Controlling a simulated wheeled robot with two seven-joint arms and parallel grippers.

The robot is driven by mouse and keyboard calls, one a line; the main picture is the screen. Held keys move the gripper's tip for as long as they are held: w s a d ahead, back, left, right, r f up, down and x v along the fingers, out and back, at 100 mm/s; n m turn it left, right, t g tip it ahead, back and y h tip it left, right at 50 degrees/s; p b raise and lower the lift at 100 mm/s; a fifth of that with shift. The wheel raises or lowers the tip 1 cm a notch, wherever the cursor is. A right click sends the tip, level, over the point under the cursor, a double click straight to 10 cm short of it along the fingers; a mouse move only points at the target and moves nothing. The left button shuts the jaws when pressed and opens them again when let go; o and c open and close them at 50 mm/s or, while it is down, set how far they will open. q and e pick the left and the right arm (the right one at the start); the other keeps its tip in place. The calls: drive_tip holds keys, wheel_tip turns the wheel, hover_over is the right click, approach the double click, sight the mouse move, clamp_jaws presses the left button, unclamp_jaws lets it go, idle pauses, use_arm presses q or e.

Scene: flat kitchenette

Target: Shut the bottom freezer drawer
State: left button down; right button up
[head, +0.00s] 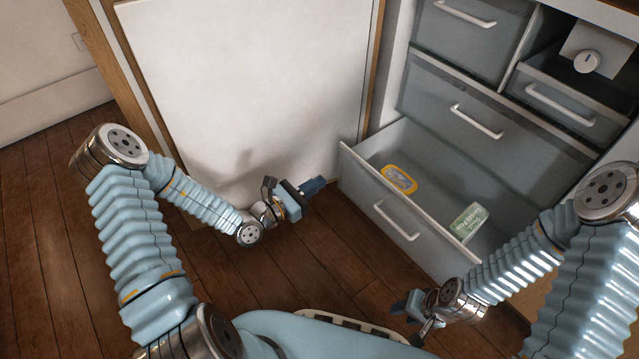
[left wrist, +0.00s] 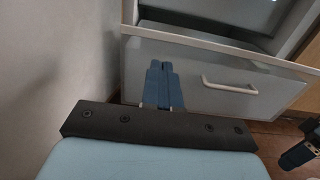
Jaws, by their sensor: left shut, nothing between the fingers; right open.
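The bottom freezer drawer (head: 362,195) is pulled out, with its grey front and white handle (head: 396,221) facing me. Its front and handle also show in the left wrist view (left wrist: 228,87). A yellow-rimmed tub (head: 399,179) and a green-and-white package (head: 468,220) lie inside it. My left gripper (head: 315,186) is shut and empty, just left of the drawer front's left end in the head view. In the left wrist view its fingers (left wrist: 162,86) overlap the drawer front left of the handle; I cannot tell if they touch. My right gripper (head: 408,318) is open, low in front of the drawer.
The drawer above (head: 450,100) and the upper drawers (head: 478,38) are closed. A small compartment with a white dial (head: 586,62) is at the upper right. A white panel (head: 245,75) stands left of the freezer. Wooden floor (head: 45,230) is clear at left.

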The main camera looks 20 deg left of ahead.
sight(358, 160)
use_arm(q)
drive_tip(key=b+x, duration=0.2)
drive_tip(key=x, duration=0.9)
drive_tip(key=shift+w+d, duration=0.15)
drive_tip(key=shift+d, duration=0.05)
use_arm(e)
wheel_tip(358, 160, down, 2)
drive_tip(key=shift+f, duration=0.1)
